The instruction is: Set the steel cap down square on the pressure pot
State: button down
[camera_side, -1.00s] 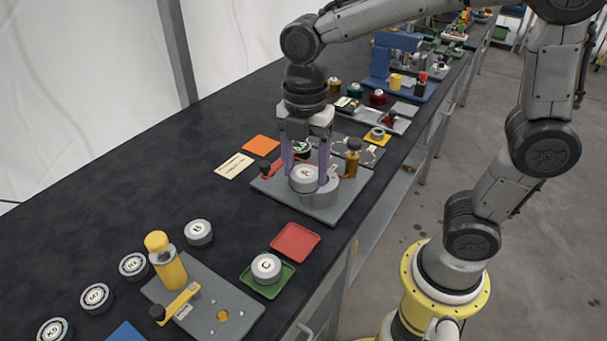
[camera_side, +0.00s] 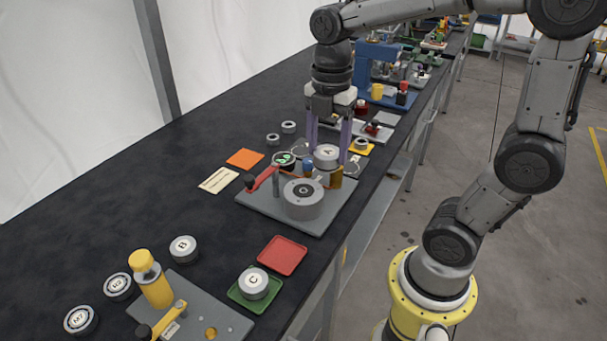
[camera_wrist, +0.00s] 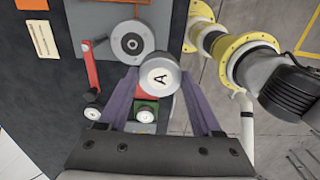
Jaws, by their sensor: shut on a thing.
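The steel cap (camera_side: 326,153), a round silver disc marked A, is held between the purple fingers of my gripper (camera_side: 329,145). It also shows in the wrist view (camera_wrist: 159,76), held between the fingertips. The pressure pot (camera_side: 302,201) is a grey cylinder with a dark ring and a hole on top, standing on a grey base plate (camera_side: 262,209). The cap is apart from the pot, raised and off to its far right in the side view. In the wrist view the pot (camera_wrist: 127,33) shows above and left of the cap, its top mostly uncovered.
A red lever (camera_side: 263,179) and a green-faced dial (camera_side: 284,158) stand beside the pot. A brass-coloured post (camera_side: 336,179) is just below the cap in the side view. Caps B (camera_side: 183,247) and C (camera_side: 253,282) sit nearer. A red tray (camera_side: 282,255) lies empty.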

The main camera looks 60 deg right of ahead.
jog(key=w+f, duration=0.1)
jog(key=f, duration=0.1)
jog(key=w+f, duration=0.3)
jog(key=w, duration=0.1)
jog(key=shift+w+d+f, duration=0.1)
jog(key=shift+d+f, duration=0.25)
jog(key=shift+f, duration=0.05)
jog(key=shift+w+f, duration=0.2)
jog(key=shift+f, duration=1.55)
jog(key=shift+f, duration=0.1)
jog(key=shift+c, duration=0.3)
grip_release()
jog(key=shift+f, duration=0.1)
